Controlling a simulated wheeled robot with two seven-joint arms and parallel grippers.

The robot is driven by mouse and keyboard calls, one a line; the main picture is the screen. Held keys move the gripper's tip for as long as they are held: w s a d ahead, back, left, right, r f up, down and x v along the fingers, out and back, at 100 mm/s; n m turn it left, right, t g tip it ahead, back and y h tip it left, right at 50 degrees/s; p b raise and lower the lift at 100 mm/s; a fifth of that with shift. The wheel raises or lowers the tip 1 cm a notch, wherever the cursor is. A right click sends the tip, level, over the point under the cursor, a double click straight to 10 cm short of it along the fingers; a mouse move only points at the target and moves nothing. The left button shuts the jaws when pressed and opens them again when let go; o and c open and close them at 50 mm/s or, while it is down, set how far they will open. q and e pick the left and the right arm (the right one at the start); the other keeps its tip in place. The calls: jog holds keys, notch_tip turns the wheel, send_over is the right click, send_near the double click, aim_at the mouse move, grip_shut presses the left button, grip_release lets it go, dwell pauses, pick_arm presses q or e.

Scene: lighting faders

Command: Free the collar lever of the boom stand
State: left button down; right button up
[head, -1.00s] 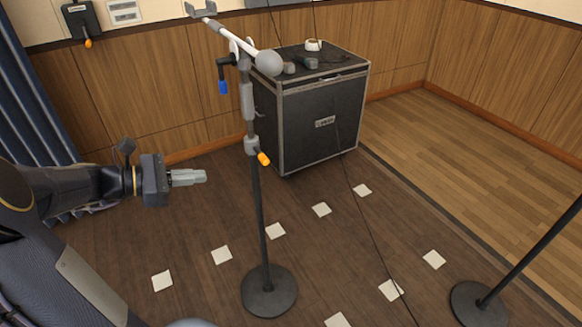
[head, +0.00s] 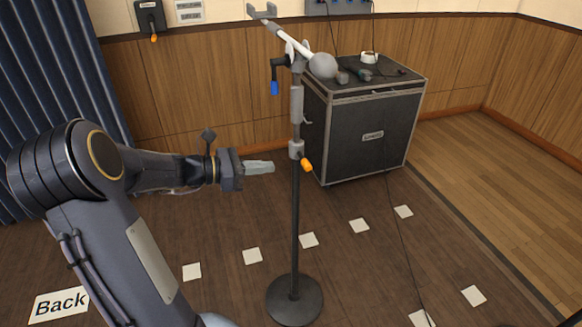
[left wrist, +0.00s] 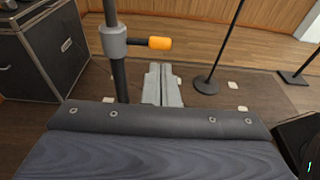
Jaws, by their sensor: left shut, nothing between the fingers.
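The boom stand stands upright on its round black base (head: 294,299), with a grey collar (head: 296,149) partway up its pole. The collar lever (head: 307,165) has an orange grip and sticks out to the lower right of the collar in the head view. In the left wrist view the orange lever (left wrist: 159,43) points right from the grey collar (left wrist: 113,42). My left gripper (head: 272,166) is shut and empty, just left of the pole and a little below the collar, apart from the lever. Its closed fingers (left wrist: 161,72) show below the lever in the wrist view. My right gripper is not in view.
A blue-tipped handle (head: 274,88) hangs near the boom joint above. A black road case (head: 365,135) with small items on top stands behind the stand. White floor markers (head: 252,256) dot the dark floor. Other stand poles (left wrist: 222,45) show in the wrist view.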

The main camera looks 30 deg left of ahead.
aim_at(303, 165)
pick_arm(q)
jog(key=x, duration=0.7)
jog(key=shift+w+d+b, duration=0.1)
jog(key=shift+d+b, duration=0.05)
jog(key=shift+b, duration=0.15)
jog(key=shift+f, duration=0.1)
